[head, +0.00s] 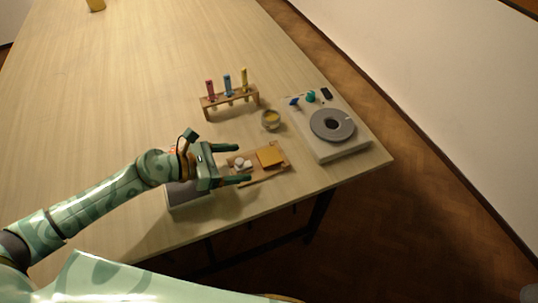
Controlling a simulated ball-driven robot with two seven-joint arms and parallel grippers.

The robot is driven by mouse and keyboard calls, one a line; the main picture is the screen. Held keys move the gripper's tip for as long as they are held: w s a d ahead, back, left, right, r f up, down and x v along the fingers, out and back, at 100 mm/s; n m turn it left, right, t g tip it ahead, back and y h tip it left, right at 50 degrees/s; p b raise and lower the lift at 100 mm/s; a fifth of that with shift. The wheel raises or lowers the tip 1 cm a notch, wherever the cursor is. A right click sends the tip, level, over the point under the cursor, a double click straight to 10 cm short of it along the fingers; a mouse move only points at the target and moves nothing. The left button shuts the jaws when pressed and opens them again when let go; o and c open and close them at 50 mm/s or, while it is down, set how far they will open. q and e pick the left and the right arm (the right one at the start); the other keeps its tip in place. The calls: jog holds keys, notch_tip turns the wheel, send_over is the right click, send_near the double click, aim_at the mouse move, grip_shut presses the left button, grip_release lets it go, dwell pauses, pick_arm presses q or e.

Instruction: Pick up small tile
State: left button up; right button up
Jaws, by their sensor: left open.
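An orange-yellow square tile (270,157) lies flat on the right part of a small wooden board (262,175) near the table's front edge. Small whitish pieces (243,165) lie on the board's left part; I cannot tell their exact shapes. My left gripper (243,164) is open, its two dark green fingers pointing right. In the picture its fingertips are on either side of the whitish pieces, and the square tile is just beyond the tips, apart from them. My right gripper is not in view.
A grey flat block (188,195) is partly hidden under my left gripper. A small bowl (271,119), a wooden rack (229,100) with three coloured tubes, and a white device (336,143) with a grey disc stand behind and right. The table's left and far parts are largely clear.

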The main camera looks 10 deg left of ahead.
aim_at(252, 160)
pick_arm(q)
jog(key=x, duration=0.5)
jog(key=shift+w+d+r, duration=0.1)
jog(key=shift+w+d, duration=0.05)
jog(key=c, duration=1.2)
jog(key=shift+r, duration=0.1)
